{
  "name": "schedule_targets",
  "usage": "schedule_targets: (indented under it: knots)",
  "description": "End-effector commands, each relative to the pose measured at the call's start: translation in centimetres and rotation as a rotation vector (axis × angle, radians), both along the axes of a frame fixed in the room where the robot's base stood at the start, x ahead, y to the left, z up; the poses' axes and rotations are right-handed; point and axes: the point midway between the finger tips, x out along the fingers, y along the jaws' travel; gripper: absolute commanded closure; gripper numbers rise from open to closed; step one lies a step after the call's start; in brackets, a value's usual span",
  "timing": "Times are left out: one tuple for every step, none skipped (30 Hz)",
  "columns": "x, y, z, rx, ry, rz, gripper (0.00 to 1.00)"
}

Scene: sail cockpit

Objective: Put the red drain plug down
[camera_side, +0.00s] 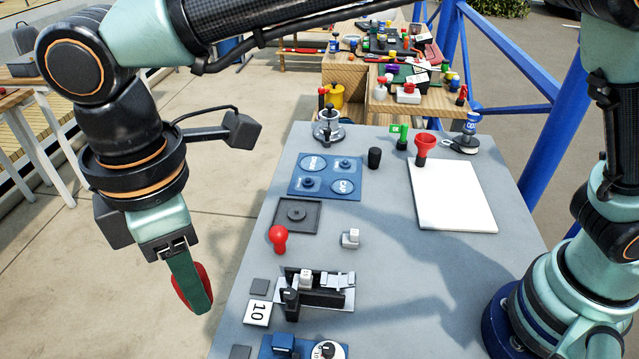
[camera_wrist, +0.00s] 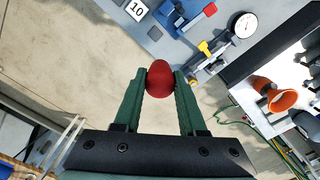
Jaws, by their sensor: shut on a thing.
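The red drain plug (camera_wrist: 160,78) is a rounded red piece between the two green fingers of my gripper (camera_wrist: 160,80) in the wrist view. In the side view, the plug (camera_side: 206,286) shows partly behind the green finger of my gripper (camera_side: 192,285). The fingers are shut on it and point down. The gripper and plug appear left of the grey table's (camera_side: 400,290) left edge, against the concrete floor. The plug's lower part is hard to make out.
A red knob (camera_side: 278,236) stands near the table's left edge, beside a dark square plate (camera_side: 297,214). A black switch block (camera_side: 315,290), a "10" tile (camera_side: 257,313) and a blue panel (camera_side: 326,177) are nearby. A white board (camera_side: 453,195) lies at right. The table's middle right is clear.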

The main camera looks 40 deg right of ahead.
Motion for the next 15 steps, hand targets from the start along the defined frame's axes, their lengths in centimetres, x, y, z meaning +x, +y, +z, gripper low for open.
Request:
schedule_targets:
  knots:
    - [0.9,-0.8,0.2,0.0,0.0,-0.033,1.0]
    - [1.5,-1.4,0.2,-0.001,0.0,-0.058,1.0]
    - [2.5,-2.4,0.3,-0.001,0.0,-0.099,1.0]
    - [3.3,-3.3,0.4,0.0,0.0,-0.134,1.0]
    - [4.2,-4.3,0.4,0.0,0.0,-0.172,1.0]
    - [5.4,-5.7,0.4,0.0,0.0,-0.229,1.0]
    - [6.3,-6.9,0.4,0.001,0.0,-0.273,1.0]
    - [7.1,-8.1,0.5,0.001,-0.001,-0.32,1.0]
    - [8.2,-9.8,0.5,0.0,0.0,-0.381,1.0]
    - [9.0,-11.1,0.5,0.0,0.0,-0.428,1.0]
    - [9.7,-12.4,0.6,0.001,-0.001,-0.474,1.0]
    - [10.6,-14.2,0.5,0.0,0.0,-0.536,1.0]
    - [11.2,-15.6,0.6,0.001,-0.001,-0.582,1.0]
    - [11.8,-16.9,0.6,0.001,-0.001,-0.63,1.0]
    - [12.5,-18.8,0.6,0.001,-0.001,-0.692,1.0]
